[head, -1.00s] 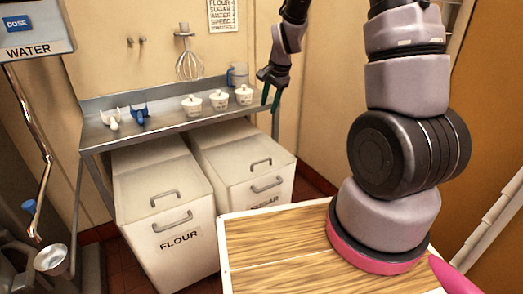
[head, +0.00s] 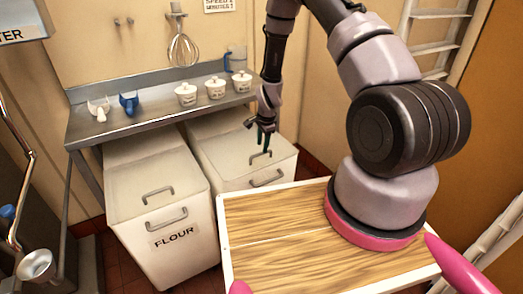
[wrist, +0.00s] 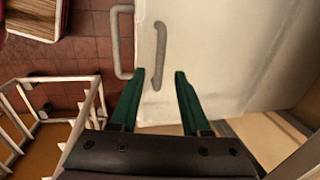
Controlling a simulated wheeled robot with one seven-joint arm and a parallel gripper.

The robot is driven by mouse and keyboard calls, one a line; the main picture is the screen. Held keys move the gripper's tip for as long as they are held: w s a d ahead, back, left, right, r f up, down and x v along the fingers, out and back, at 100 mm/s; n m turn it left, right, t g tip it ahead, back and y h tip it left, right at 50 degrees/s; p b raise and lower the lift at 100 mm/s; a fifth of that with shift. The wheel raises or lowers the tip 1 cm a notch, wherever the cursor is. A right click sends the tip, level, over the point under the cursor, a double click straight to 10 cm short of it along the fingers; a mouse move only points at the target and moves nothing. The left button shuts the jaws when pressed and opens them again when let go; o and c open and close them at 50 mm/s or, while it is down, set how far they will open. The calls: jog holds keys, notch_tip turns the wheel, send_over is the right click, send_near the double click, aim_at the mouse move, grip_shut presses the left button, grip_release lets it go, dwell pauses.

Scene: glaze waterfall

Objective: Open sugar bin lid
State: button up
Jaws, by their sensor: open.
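The white sugar bin (head: 225,165) stands to the right of the flour bin (head: 160,205), its lid shut. A grey bar handle (head: 261,155) sits on its lid, and a front handle (head: 267,178) is lower down. My gripper (head: 262,142) points down above the lid handle. In the wrist view my gripper (wrist: 158,74) has its green fingers apart, and the lid handle (wrist: 159,52) lies between and just beyond the fingertips. I cannot tell whether it touches them. The front handle (wrist: 118,42) is left of it. The sugar label is hidden.
A wooden worktop (head: 265,225) with a white rim stands close in front of the sugar bin. A metal shelf (head: 150,118) with scoops and several white pots overhangs the backs of the bins. A white rack (wrist: 50,82) shows at lower left in the wrist view.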

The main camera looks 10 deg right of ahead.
aim_at(262, 154)
jog(key=shift+w+a+f, duration=0.1)
jog(key=shift+w+f, duration=0.1)
jog(key=shift+f, duration=0.75)
jog(key=shift+w+a+f, duration=0.1)
jog(key=shift+w+f, duration=0.05)
jog(key=shift+f, duration=0.8)
grip_shut()
